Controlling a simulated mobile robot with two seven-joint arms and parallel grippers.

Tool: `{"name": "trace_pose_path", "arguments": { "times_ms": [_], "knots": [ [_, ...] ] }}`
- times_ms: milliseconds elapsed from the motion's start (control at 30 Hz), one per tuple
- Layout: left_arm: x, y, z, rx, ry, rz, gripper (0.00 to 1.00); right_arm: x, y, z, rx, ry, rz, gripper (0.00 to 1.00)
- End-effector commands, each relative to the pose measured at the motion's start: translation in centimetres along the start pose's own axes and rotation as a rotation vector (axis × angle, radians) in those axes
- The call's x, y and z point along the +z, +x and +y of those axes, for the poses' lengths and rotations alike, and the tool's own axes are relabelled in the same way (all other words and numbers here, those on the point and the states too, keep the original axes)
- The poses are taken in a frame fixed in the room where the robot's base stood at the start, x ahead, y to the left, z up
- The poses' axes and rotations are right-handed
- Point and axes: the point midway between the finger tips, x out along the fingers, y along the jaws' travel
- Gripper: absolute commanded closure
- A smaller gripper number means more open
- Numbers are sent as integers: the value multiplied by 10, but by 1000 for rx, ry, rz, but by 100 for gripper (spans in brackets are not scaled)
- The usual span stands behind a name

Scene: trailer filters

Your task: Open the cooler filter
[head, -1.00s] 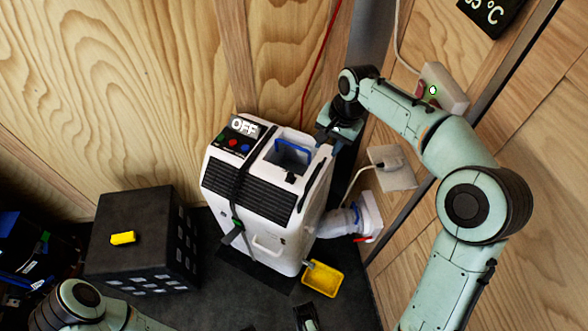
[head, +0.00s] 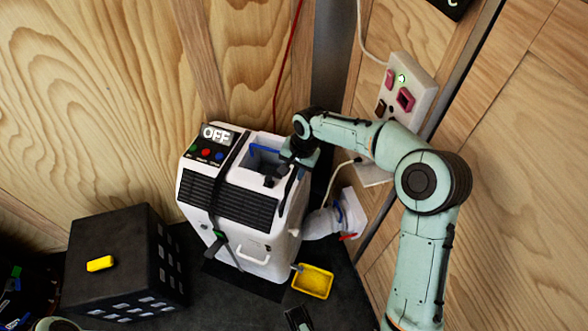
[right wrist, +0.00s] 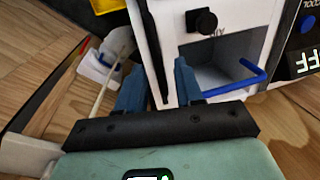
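The white cooler (head: 228,205) stands upright, with a black grille, a panel reading OFF and a square top opening. A blue handle bar (head: 264,150) is at that opening; it also shows in the right wrist view (right wrist: 240,82). A black knob (right wrist: 201,21) sits beside the opening. My right gripper (head: 283,178) is over the right side of the cooler's top.
A black box (head: 125,260) with a yellow item (head: 100,263) on it stands left of the cooler. A yellow tray (head: 313,282) is at its front right. A dark strap (head: 216,200) crosses the cooler.

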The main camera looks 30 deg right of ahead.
Motion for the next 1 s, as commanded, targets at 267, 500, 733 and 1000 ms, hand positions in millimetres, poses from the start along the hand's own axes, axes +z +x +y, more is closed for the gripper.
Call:
{"name": "trace_pose_path", "arguments": {
  "times_ms": [267, 500, 733, 1000],
  "knots": [
    [0, 0, 0, 0, 0, 0, 33, 0, 0, 0, 0, 0, 0, 84],
    [0, 0, 0, 0, 0, 0, 33, 0, 0, 0, 0, -1, 0, 100],
    [0, 0, 0, 0, 0, 0, 33, 0, 0, 0, 0, -1, 0, 100],
    [0, 0, 0, 0, 0, 0, 33, 0, 0, 0, 0, -1, 0, 100]
  ]
}}
